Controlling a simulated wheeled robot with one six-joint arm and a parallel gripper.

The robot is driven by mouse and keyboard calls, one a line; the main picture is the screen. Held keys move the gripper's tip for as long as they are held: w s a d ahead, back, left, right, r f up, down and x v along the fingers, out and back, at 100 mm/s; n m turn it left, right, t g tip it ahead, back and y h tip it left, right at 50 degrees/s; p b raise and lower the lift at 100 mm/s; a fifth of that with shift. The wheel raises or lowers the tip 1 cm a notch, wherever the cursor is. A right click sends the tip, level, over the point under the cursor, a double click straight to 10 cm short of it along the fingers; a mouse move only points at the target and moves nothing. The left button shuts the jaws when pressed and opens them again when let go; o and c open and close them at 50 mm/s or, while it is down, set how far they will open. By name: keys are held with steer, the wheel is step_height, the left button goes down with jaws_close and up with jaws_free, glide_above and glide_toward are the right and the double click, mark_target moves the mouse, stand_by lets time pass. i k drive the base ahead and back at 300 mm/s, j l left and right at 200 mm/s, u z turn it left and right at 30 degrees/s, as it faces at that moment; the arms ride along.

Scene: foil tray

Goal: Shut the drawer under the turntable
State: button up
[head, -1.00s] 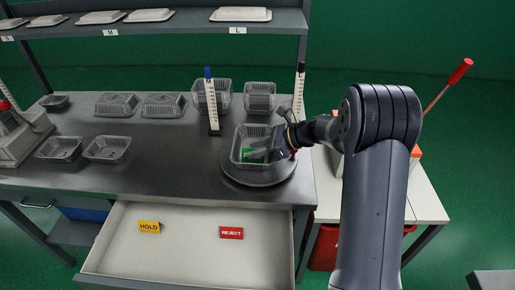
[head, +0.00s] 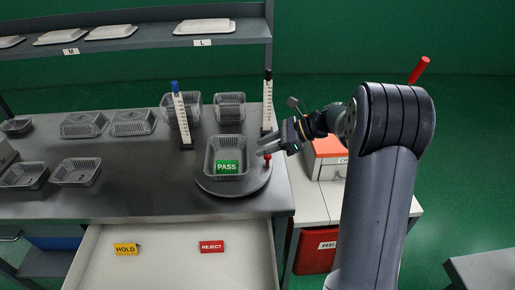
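The drawer (head: 180,268) under the bench is pulled open, with a yellow HOLD sign (head: 126,249) and a red REJECT sign (head: 211,247) inside. Its front edge is below the picture. The round turntable (head: 233,188) sits on the bench above it. A clear foil-style tray (head: 211,160) stands on the turntable, with a green PASS sign (head: 227,167) in it. My gripper (head: 264,149) is at the right of the turntable, above the drawer's level, with its fingers apart and nothing seen between them.
A blue-topped gauge post (head: 181,115) and a black-topped one (head: 267,105) stand on the bench. Several empty trays (head: 76,172) are at the left and back. A shelf (head: 150,40) hangs over the rear. A side table (head: 318,200) with a red bin (head: 316,252) below is at right.

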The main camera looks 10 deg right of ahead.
mark_target(170, 256)
steer(key=u, duration=1.25)
